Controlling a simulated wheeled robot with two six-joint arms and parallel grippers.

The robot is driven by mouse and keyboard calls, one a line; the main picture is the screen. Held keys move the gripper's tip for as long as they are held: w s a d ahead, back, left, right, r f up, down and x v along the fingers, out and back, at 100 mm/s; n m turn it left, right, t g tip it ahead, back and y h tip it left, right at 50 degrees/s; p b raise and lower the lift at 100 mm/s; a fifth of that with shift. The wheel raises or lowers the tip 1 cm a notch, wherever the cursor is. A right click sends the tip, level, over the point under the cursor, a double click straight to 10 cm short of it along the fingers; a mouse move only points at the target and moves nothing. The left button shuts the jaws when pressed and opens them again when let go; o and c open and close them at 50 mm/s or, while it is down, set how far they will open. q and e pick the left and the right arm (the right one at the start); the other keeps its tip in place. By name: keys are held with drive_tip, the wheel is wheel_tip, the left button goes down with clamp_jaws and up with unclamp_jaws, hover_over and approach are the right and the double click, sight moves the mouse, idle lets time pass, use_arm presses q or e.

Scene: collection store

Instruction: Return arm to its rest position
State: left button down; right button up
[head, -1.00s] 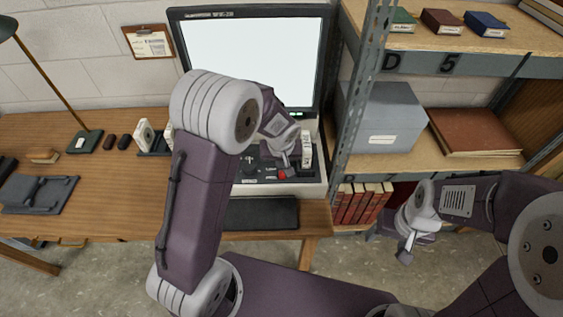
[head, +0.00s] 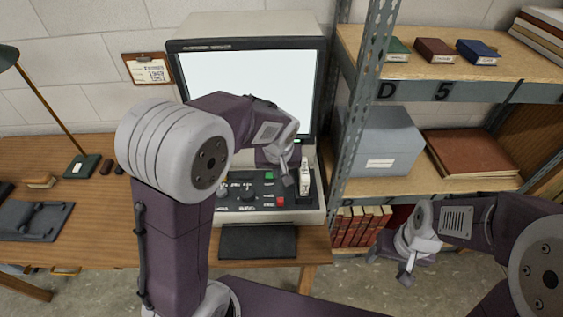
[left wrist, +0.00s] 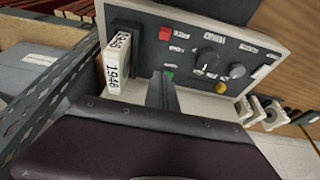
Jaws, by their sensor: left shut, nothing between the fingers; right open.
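My left arm rises on the left of the head view and bends over toward the microfilm reader (head: 250,80). My left gripper (head: 288,180) is shut and empty, above the reader's control panel (head: 240,192). In the left wrist view its shut fingers (left wrist: 162,92) point at the panel. A white box marked 1946 (left wrist: 117,62) stands at the panel's end beside the fingers, apart from them; it also shows in the head view (head: 305,178). My right gripper (head: 406,275) hangs open and empty at the right, in front of the shelf.
A metal shelf post (head: 362,100) stands just right of the reader. The shelf holds a grey box (head: 381,140), a brown folder (head: 470,153) and red books (head: 360,226). A lamp (head: 60,110) stands on the wooden desk (head: 100,220) at the left.

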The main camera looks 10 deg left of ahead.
use_arm(q)
drive_tip(key=shift+w, duration=0.1)
drive_tip(key=s+a+f+m+g, duration=0.1)
drive_tip(key=s+a+f, duration=0.1)
drive_tip(key=s, duration=0.6)
drive_tip(key=s+a+f+m+g+h, duration=0.1)
drive_tip(key=s+f, duration=0.3)
drive_tip(key=s, duration=0.4)
drive_tip(key=shift+a+m, duration=0.5)
